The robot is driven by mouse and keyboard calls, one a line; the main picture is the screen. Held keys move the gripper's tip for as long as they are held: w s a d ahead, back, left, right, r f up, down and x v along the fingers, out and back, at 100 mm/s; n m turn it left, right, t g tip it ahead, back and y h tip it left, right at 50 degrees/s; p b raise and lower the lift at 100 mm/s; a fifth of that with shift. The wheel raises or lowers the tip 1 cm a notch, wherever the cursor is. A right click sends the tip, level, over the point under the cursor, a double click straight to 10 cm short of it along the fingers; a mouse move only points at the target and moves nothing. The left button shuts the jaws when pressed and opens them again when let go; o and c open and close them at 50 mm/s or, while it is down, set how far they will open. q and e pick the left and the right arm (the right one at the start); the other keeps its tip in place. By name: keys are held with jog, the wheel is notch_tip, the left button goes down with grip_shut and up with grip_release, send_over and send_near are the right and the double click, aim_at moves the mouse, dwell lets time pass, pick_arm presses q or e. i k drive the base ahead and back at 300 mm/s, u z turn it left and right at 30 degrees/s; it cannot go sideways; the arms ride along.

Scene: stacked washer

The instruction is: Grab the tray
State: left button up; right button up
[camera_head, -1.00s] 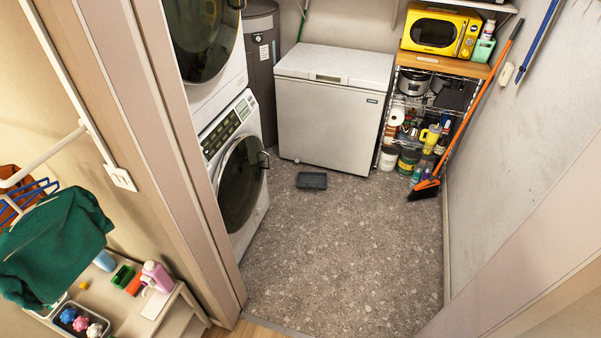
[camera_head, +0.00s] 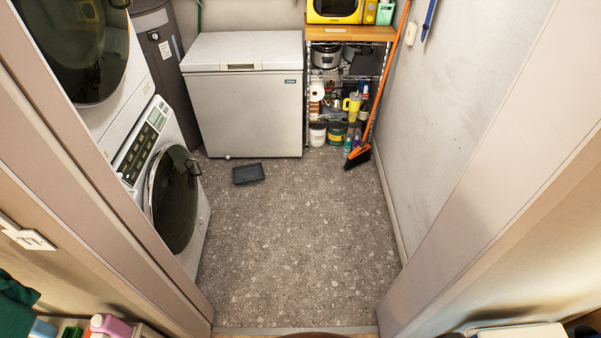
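A small dark grey tray (camera_head: 248,173) lies on the speckled floor in the camera_head view. It is in front of the white chest freezer and to the right of the washer, apart from both. Neither of my grippers shows in the view, so I cannot see what they hold. Nothing covers the tray.
The stacked washer (camera_head: 172,196) stands at left inside the doorway. The chest freezer (camera_head: 246,110) and a wire shelf (camera_head: 343,97) stand at the back. An orange broom (camera_head: 372,122) leans at right. Door frames bound both sides. The middle floor (camera_head: 300,240) is clear.

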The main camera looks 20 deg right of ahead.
aim_at(245, 174)
jog(key=z, duration=0.7)
jog(key=i, duration=3.75)
jog(key=u, duration=2.15)
